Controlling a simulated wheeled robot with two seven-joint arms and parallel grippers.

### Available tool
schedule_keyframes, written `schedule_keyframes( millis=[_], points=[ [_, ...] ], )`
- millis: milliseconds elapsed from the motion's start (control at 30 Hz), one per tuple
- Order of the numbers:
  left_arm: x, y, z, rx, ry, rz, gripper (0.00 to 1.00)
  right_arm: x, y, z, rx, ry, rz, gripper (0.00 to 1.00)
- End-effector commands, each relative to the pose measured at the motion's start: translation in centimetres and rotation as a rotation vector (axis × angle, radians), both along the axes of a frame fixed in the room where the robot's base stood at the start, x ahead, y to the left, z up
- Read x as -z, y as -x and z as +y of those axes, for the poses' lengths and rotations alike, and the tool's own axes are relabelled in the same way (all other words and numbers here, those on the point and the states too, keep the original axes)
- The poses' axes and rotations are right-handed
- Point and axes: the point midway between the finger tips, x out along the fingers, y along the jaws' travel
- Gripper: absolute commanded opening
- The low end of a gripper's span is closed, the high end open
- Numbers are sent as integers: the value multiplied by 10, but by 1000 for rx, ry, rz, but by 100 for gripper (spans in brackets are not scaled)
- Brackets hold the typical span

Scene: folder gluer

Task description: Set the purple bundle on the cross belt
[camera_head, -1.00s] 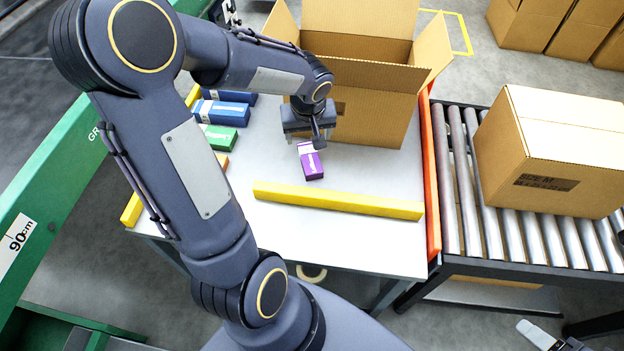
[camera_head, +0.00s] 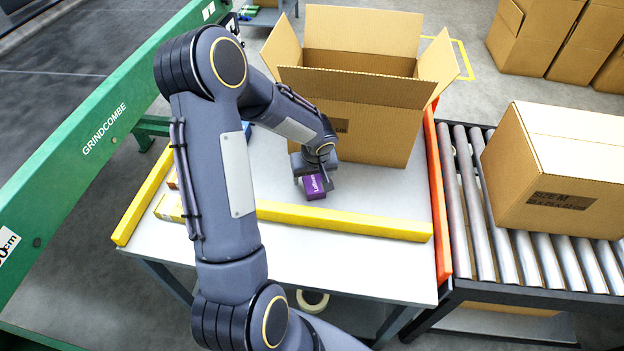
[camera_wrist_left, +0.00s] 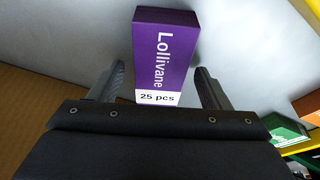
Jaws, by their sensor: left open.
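The purple bundle (camera_head: 315,188) is a small box that lies on the grey-white table, between the big open carton and the yellow bar. My left gripper (camera_head: 313,184) is open at the bundle. In the wrist view, the fingers of my left gripper (camera_wrist_left: 160,76) stand on either side of the bundle's near end, with a gap on each side. A dark belt surface (camera_head: 75,100) lies behind the green rail at far left; I cannot tell whether it is the cross belt.
An open carton (camera_head: 365,125) stands close behind the gripper. Yellow bars edge the table, one in front (camera_head: 345,221). An orange guard (camera_head: 437,200) and a roller conveyor (camera_head: 490,220) with a closed carton (camera_head: 555,170) are on the right. Green machinery (camera_head: 95,145) runs along the left.

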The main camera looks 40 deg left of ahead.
Motion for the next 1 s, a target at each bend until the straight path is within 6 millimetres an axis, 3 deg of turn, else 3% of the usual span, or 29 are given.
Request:
schedule_keyframes(
  millis=[133,500,800,1000],
  points=[
    [-1,0,0,0,0,-1,71,0,0,0,0,0,0,67],
    [-1,0,0,0,1,-1,22,0,0,0,0,0,0,67],
    [-3,0,0,0,0,-1,21,-1,0,0,0,0,0,67],
    [-21,-1,0,0,-2,-4,21,-6,0,0,0,0,0,67]
  ],
)
